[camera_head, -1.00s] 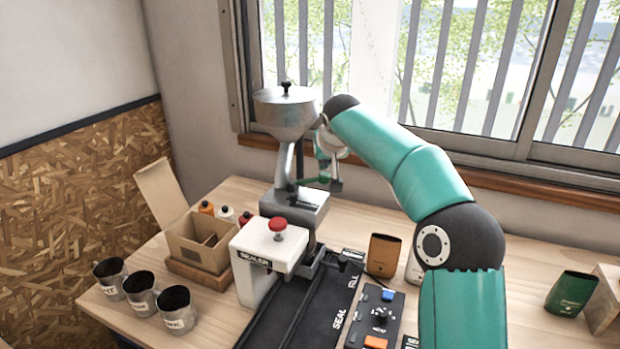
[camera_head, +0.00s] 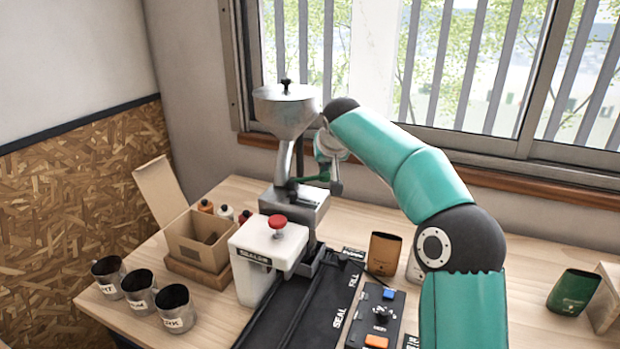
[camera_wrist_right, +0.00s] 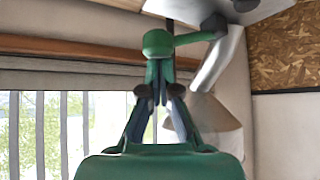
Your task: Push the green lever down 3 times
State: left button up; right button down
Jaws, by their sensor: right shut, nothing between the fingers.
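The green lever (camera_head: 314,179) sticks out to the right from the lower column of the metal grinder (camera_head: 288,115). In the right wrist view, which is upside down, its green knob (camera_wrist_right: 158,42) and short arm show large. My right gripper (camera_head: 323,173) is small and partly hidden behind my own arm in the head view. In the right wrist view, its fingers (camera_wrist_right: 159,82) are together and empty, with their tips right at the knob. They look in line with it; I cannot tell whether they touch it. My left gripper is not in view.
A white sealer (camera_head: 262,258) with a red button stands in front of the grinder. A cardboard box (camera_head: 198,244), several metal cups (camera_head: 140,291), a brown bag (camera_head: 384,254) and a control panel (camera_head: 378,318) stand around it. A window is behind.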

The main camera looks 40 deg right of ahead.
aim_at(325, 174)
jog(key=shift+f+b, duration=1.2)
jog(key=shift+f, duration=0.35)
jog(key=shift+r, duration=0.15)
notch_tip(325, 174, up, 6)
jog(key=p, duration=0.6)
dwell(1.4)
